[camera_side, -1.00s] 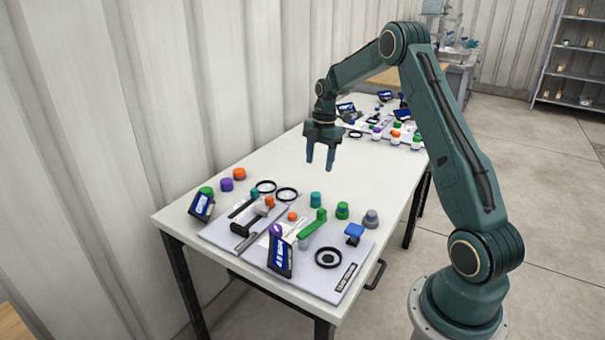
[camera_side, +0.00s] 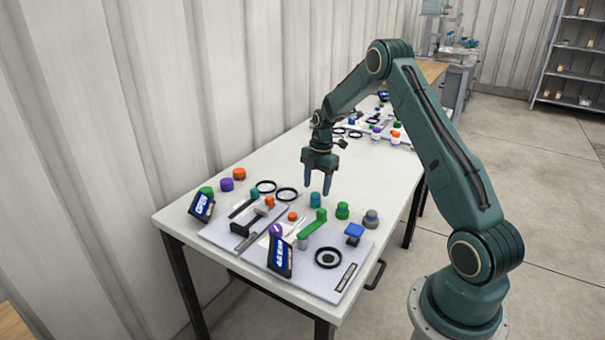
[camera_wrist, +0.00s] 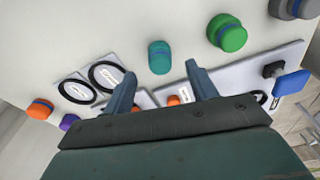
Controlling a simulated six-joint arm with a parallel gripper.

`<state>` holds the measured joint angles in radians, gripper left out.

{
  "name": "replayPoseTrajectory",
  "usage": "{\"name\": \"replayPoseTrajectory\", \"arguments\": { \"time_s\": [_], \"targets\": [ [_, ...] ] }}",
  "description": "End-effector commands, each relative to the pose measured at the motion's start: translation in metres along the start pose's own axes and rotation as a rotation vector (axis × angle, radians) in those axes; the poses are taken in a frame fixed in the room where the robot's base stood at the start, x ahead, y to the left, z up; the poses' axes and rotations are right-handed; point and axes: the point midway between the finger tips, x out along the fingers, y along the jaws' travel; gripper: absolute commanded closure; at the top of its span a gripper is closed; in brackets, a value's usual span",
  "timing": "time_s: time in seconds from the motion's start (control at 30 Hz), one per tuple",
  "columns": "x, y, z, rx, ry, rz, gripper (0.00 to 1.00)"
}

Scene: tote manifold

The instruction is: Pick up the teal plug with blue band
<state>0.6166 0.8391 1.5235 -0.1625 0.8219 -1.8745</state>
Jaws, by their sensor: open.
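The teal plug (camera_side: 315,199) stands upright on the white table, behind the grey board, between a black ring and a green plug. In the wrist view the teal plug (camera_wrist: 159,58) shows a blue band around its upper part and lies just beyond the fingertips. My gripper (camera_side: 317,191) is open and empty, fingers pointing down, close above the teal plug in the side view. In the wrist view my gripper's fingers (camera_wrist: 160,78) are spread apart, with nothing held between them.
A green plug (camera_side: 342,210) and a grey plug (camera_side: 371,218) stand to the right of the teal one. Black rings (camera_side: 287,194) lie to its left.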

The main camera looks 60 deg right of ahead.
Motion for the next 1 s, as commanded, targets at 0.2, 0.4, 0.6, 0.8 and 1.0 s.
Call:
{"name": "replayPoseTrajectory", "arguments": {
  "time_s": [0.2, 0.4, 0.6, 0.8, 1.0],
  "targets": [
    [0.026, -0.001, 0.0, 0.0, 0.001, -0.003, 0.43],
    [0.042, -0.001, 0.001, -0.001, -0.001, -0.003, 0.43],
    [0.044, -0.001, 0.001, -0.001, -0.002, -0.001, 0.43],
    [0.044, -0.001, 0.001, -0.001, -0.002, -0.001, 0.43],
    [0.044, -0.001, 0.001, -0.001, -0.002, -0.001, 0.52]
  ]
}}
